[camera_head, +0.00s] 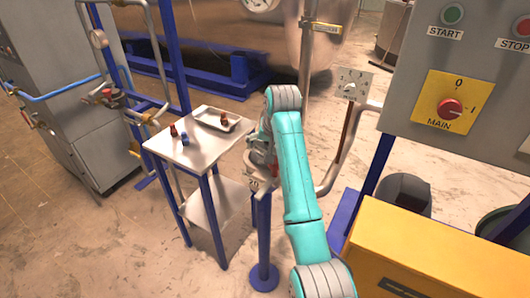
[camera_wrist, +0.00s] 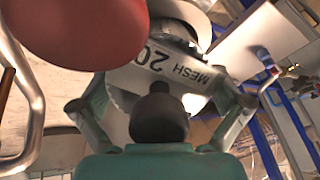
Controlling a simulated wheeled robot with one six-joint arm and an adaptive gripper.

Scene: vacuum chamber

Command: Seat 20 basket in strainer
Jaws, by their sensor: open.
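In the wrist view, a pale metal piece marked "MESH 20" (camera_wrist: 185,80), which appears to be the 20 basket, lies between my fingers. A dark rounded knob (camera_wrist: 158,118) stands in front of it. My gripper (camera_wrist: 160,84) is open, with one finger on each side of the marked piece. Whether either finger touches it cannot be told. A round metal rim shows behind the label; I cannot tell whether it belongs to the strainer. In the head view, my gripper (camera_head: 260,160) is beside a blue post, mostly hidden by my arm, with a "20" label (camera_head: 253,184) just below.
A large red rounded thing (camera_wrist: 75,28) is close at upper left in the wrist view. A small table (camera_head: 175,152) left of my arm holds a tray (camera_head: 205,122) and small red and blue pieces. Pipes and a yellow cabinet (camera_head: 420,255) stand to the right.

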